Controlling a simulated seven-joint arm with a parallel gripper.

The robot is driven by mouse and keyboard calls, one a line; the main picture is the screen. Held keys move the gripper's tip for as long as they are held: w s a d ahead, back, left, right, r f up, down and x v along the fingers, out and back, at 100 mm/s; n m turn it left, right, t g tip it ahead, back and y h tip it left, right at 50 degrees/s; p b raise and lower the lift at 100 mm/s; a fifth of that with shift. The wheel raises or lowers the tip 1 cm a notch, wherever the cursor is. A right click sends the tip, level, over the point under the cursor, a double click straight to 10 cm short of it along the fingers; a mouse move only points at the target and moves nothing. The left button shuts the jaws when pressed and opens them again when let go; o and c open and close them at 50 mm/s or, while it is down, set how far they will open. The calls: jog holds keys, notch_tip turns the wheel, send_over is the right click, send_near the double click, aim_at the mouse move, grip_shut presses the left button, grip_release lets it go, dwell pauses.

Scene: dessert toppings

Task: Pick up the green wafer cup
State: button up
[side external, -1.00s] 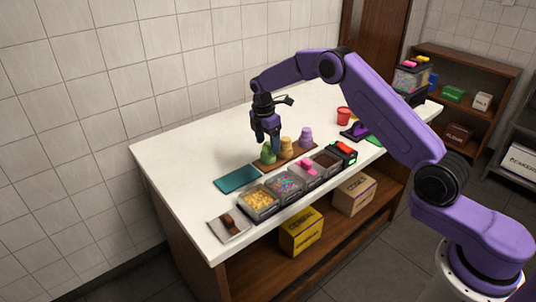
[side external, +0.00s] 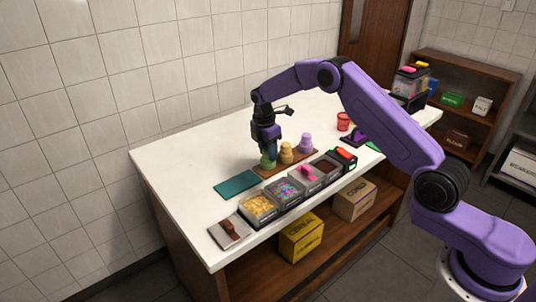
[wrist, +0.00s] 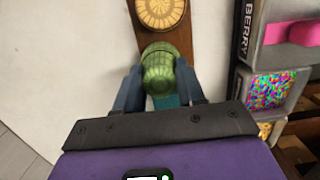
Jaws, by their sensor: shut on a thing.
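The green wafer cup (side external: 268,161) stands at the left end of a brown wooden board (side external: 262,174) in the side view. My gripper (side external: 269,154) is over it from above, with its fingers down around the cup. In the wrist view my gripper (wrist: 158,88) has one finger on each side of the green wafer cup (wrist: 158,70) and is shut on it. The cup appears at board height; whether its base touches the board is hidden. A tan wafer cup (side external: 286,153) and a purple one (side external: 305,143) stand to its right on the board.
A teal mat (side external: 236,186) lies left of the board. A row of topping bins (side external: 258,207) runs along the front edge, with a small tray (side external: 229,231) at its left end. A red cup (side external: 343,121) stands farther back. The counter's left part is clear.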

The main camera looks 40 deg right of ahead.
jog(key=shift+r, duration=0.6)
notch_tip(320, 180, up, 2)
jog(key=shift+r, duration=0.15)
jog(key=s+r, duration=0.9)
jog(key=s, duration=0.4)
jog(key=s+d+f, duration=0.2)
jog(key=d+f, duration=0.2)
jog(key=d, duration=0.8)
jog(key=shift+w+a+f, duration=0.1)
jog(key=shift+a+f, duration=0.05)
jog(key=shift+f, duration=1.15)
jog(key=shift+w+a+f, duration=0.1)
jog(key=shift+f, duration=1.2)
jog(key=shift+f, duration=1.1)
jog(key=shift+r, duration=0.2)
jog(key=shift+r, duration=1.8)
